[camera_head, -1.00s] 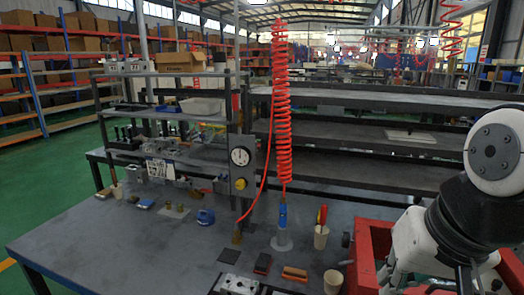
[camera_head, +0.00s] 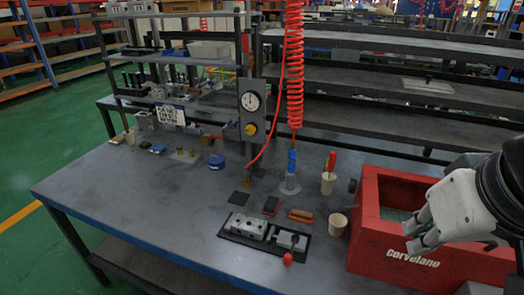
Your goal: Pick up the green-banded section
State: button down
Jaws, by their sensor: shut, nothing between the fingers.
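I cannot make out a green band on any block in the head view. A grey valve block (camera_head: 247,226) sits on a black mat (camera_head: 262,247) near the table's front edge. A second, smaller grey block (camera_head: 290,240) is beside it on the right, with a dark lever. A red ball (camera_head: 287,259) shows in front of that block. My gripper (camera_head: 411,239) is at the right, in front of or over the red bin, and well apart from the blocks. It is shut and empty.
The red bin (camera_head: 432,262) stands at the table's right. A red coiled hose (camera_head: 294,70) hangs down. The table's left front (camera_head: 130,205) is clear.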

aim_at(248, 227)
jog(key=i+l+u, duration=0.2)
jog(key=u, duration=0.25)
jog(key=i+l+u, duration=0.2)
jog(key=u, duration=0.25)
jog(key=k+l, duration=0.05)
jog(key=l, duration=0.05)
